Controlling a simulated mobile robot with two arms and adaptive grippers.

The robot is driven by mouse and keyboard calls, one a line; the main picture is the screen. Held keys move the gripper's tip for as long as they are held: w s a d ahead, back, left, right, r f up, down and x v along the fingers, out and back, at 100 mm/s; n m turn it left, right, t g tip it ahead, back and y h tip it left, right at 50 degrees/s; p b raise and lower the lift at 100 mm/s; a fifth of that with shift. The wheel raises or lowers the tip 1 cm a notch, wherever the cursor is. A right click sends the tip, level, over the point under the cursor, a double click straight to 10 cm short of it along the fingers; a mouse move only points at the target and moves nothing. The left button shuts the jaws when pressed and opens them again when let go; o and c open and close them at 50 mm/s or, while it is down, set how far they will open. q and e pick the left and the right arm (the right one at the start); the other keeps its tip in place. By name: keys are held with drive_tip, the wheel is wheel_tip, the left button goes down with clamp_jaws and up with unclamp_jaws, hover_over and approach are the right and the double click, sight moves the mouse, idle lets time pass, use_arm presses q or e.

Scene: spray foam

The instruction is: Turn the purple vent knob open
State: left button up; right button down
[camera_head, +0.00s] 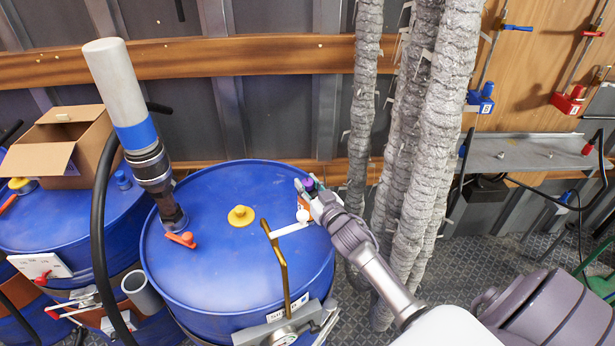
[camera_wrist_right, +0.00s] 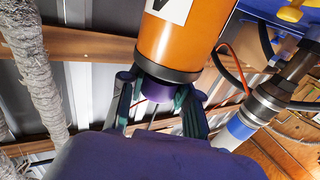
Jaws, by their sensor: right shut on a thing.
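The purple vent knob (camera_head: 309,184) is at the right edge of the large blue drum's top in the head view, mostly hidden by my right gripper (camera_head: 312,190). In the right wrist view the knob (camera_wrist_right: 157,90) sits at the end of an orange cylinder (camera_wrist_right: 182,38) with a black collar. My right gripper (camera_wrist_right: 160,100) has its dark fingers on both sides of the knob and is shut on it. The knob's turn position cannot be told. My left gripper is not in view.
The blue drum (camera_head: 210,270) also carries a yellow cap (camera_head: 240,216), a red-handled valve and pump (camera_head: 152,170), and a brass rod (camera_head: 279,262). Silver wrapped hoses (camera_head: 430,130) hang close behind my right arm. An open cardboard box (camera_head: 62,148) is at left.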

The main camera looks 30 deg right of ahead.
drive_tip(key=shift+d+r+n+y, duration=0.15)
drive_tip(key=shift+n+y, duration=0.35)
drive_tip(key=shift+y, duration=0.1)
drive_tip(key=shift+n+y, duration=0.7)
drive_tip(key=shift+y, duration=0.4)
drive_tip(key=shift+n+g+y+b, duration=0.35)
drive_tip(key=shift+n+y, duration=0.55)
drive_tip(key=shift+y, duration=0.7)
drive_tip(key=shift+a, duration=0.2)
drive_tip(key=c, duration=0.8)
unclamp_jaws()
drive_tip(key=shift+s, duration=0.1)
